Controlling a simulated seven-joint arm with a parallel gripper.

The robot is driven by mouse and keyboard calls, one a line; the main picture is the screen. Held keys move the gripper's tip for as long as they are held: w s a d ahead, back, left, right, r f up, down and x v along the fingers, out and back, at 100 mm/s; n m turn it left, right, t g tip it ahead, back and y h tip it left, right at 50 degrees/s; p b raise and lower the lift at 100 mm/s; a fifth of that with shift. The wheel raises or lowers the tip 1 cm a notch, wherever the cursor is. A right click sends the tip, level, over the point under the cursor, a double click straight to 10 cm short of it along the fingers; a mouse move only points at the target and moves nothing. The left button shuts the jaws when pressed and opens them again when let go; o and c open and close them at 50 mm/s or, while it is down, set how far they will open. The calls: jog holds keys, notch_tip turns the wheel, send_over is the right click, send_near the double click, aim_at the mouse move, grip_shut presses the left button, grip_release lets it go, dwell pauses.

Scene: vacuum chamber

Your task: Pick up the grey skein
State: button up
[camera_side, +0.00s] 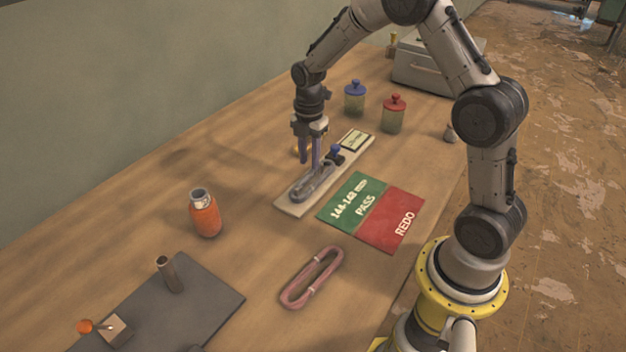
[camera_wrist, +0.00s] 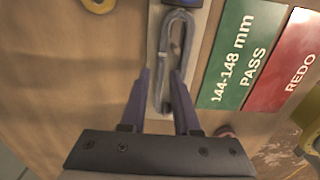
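The grey skein (camera_side: 306,188) is a long narrow loop lying on a pale narrow board (camera_side: 290,208) on the table. In the wrist view the skein (camera_wrist: 176,45) runs away from me along the board. My gripper (camera_side: 313,165) points down just above the skein in the side view. In the wrist view my gripper (camera_wrist: 161,75) has its two purple fingers apart, with the near part of the loop showing between them. I cannot tell whether a finger touches it.
A blue peg (camera_side: 336,151) stands on the board beyond the skein. A green PASS and red REDO mat (camera_side: 350,222) lies to the right.

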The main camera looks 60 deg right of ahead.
aim_at(309, 173)
jog(key=shift+a+f, duration=0.15)
jog(key=shift+f, duration=1.65)
grip_shut()
